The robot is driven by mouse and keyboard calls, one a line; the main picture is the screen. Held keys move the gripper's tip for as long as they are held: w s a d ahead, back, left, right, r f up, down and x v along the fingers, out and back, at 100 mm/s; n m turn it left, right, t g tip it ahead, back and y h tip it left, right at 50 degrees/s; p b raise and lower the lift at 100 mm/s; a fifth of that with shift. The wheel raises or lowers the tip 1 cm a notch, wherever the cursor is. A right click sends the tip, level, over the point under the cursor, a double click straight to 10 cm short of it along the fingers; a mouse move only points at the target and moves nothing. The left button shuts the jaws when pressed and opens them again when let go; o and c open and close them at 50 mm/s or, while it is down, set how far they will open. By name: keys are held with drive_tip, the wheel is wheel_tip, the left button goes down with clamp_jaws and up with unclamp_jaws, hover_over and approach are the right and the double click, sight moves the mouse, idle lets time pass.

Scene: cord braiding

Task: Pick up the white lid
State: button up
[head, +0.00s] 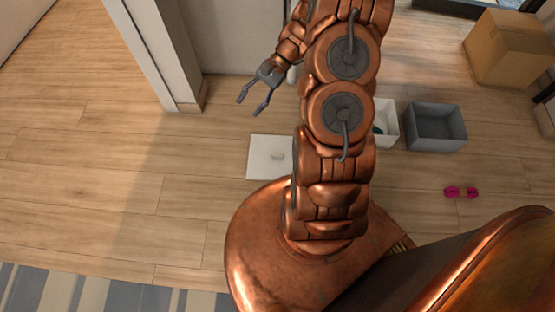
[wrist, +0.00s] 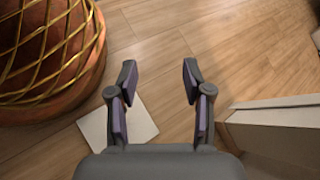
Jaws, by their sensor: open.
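The white lid (head: 264,168) lies flat on the wooden floor, a square plate with a small knob on top. My arm hides its right side in the head view. My gripper (head: 248,109) is open and empty, up and to the left of the lid in that view. In the wrist view, part of the lid (wrist: 142,123) shows beyond the left finger, which covers some of it. The open gripper (wrist: 160,78) has bare floor between its fingertips there.
A white box (head: 388,122) with something green inside and a grey bin (head: 435,146) stand right of my arm. A pink dumbbell-shaped object (head: 461,192) and a cardboard box (head: 508,48) are farther right. A wall edge (head: 186,103) stands left of my gripper. The floor at left is clear.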

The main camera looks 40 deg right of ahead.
drive_tip(key=d+f+m+t+y+b, duration=0.1)
drive_tip(key=d+f+m+t+b, duration=0.3)
drive_tip(key=f, duration=0.6)
drive_tip(key=d+f+m+t+b, duration=0.1)
drive_tip(key=d+f+m, duration=0.2)
drive_tip(key=d+f, duration=0.55)
drive_tip(key=m+t+h+b, duration=0.2)
drive_tip(key=m+t+b, duration=0.3)
drive_tip(key=m, duration=0.2)
approach(280, 155)
drive_tip(key=shift+w+a+f, duration=0.35)
drive_tip(key=shift+a+f, duration=0.05)
drive_tip(key=shift+a, duration=0.1)
drive_tip(key=shift+a+f, duration=0.1)
drive_tip(key=shift+f, duration=0.1)
drive_tip(key=shift+b+x, duration=0.8)
drive_tip(key=shift+x, duration=0.95)
drive_tip(key=shift+w+r+b+x, duration=0.1)
drive_tip(key=shift+b+x, duration=0.4)
drive_tip(key=shift+x, duration=0.5)
drive_tip(key=shift+w+r+b+x, duration=0.15)
drive_tip(key=shift+b+x, duration=0.3)
drive_tip(key=shift+x, duration=0.5)
clamp_jaws()
